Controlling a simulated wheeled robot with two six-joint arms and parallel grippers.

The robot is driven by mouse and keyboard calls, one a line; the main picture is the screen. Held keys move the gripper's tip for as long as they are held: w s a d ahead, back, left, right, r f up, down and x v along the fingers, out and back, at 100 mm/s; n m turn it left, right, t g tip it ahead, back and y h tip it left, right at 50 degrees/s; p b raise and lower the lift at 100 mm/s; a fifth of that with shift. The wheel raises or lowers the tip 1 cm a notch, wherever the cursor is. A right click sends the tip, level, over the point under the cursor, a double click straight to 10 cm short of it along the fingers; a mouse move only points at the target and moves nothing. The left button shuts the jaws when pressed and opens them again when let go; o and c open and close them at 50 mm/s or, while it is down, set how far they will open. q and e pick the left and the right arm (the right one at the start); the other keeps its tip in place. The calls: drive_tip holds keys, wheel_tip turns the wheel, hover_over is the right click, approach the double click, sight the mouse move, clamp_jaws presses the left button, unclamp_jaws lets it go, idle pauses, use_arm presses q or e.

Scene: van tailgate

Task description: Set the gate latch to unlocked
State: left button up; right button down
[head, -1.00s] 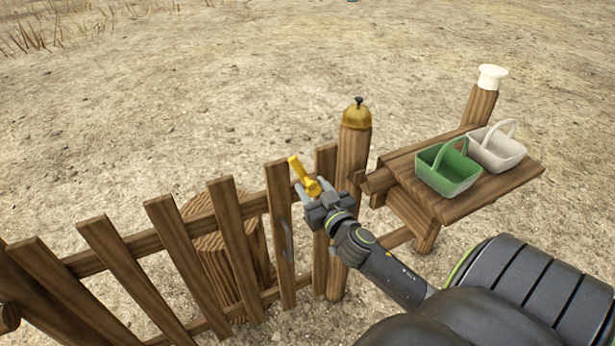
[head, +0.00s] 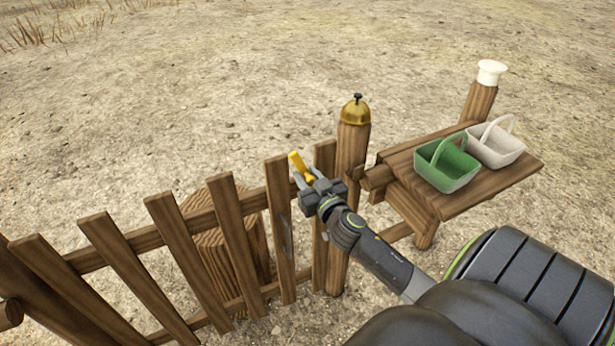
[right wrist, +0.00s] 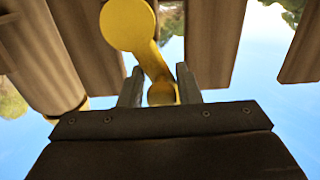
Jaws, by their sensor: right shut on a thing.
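The yellow gate latch (head: 299,165) sits near the top of the wooden gate (head: 230,215), close to the gate post (head: 350,165). In the head view its visible part slants up and to the left above my gripper. My right gripper (head: 306,181) is shut on the latch. In the right wrist view the latch (right wrist: 148,55) shows a round yellow end at the top and a narrow part running down between the two fingers (right wrist: 160,88). The fingers hide part of it. My left gripper is not in view.
A brass bell (head: 356,110) tops the gate post. To the right, a wooden shelf (head: 500,185) bears a green basket (head: 447,165) and a white basket (head: 497,145). A stump (head: 212,240) stands behind the gate. Bare ground lies beyond.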

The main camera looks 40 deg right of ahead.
drive_tip(key=shift+f+m+b, duration=0.1)
drive_tip(key=shift+m+b, duration=0.2)
drive_tip(key=shift+b, duration=0.2)
drive_tip(key=shift+d+m+b, duration=0.15)
drive_tip(key=shift+m+b, duration=0.15)
drive_tip(key=shift+b, duration=0.05)
drive_tip(key=shift+r, duration=0.2)
drive_tip(key=c, duration=1.5)
unclamp_jaws()
drive_tip(key=shift+o, duration=1.3)
drive_tip(key=shift+w+a, duration=0.1)
drive_tip(key=shift+a, duration=0.1)
